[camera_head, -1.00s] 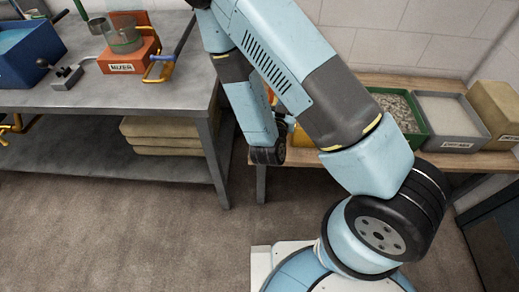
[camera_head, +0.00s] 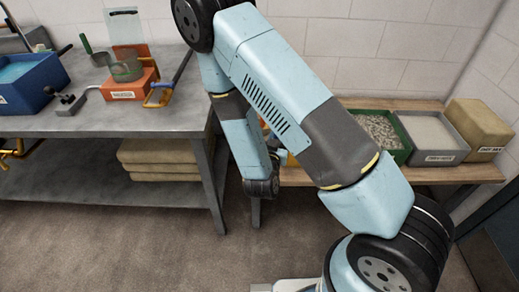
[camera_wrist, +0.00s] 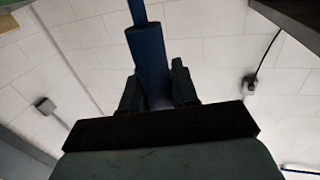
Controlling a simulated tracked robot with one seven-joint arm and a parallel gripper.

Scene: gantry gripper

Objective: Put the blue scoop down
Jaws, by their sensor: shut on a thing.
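The blue scoop shows in the wrist view as a dark blue handle (camera_wrist: 148,50) that runs up out of the top of the picture. Its bowl is not in sight. My gripper (camera_wrist: 155,90) is shut on this handle, with one dark finger on each side. In the head view my arm comes down in front of the wooden bench (camera_head: 425,104), and the gripper and scoop are hidden behind it or too unclear to make out.
On the wooden bench stand a green tray of gravel (camera_head: 403,143), a grey tray (camera_head: 437,157) and a tan block (camera_head: 482,125). Brown floor lies open in front.

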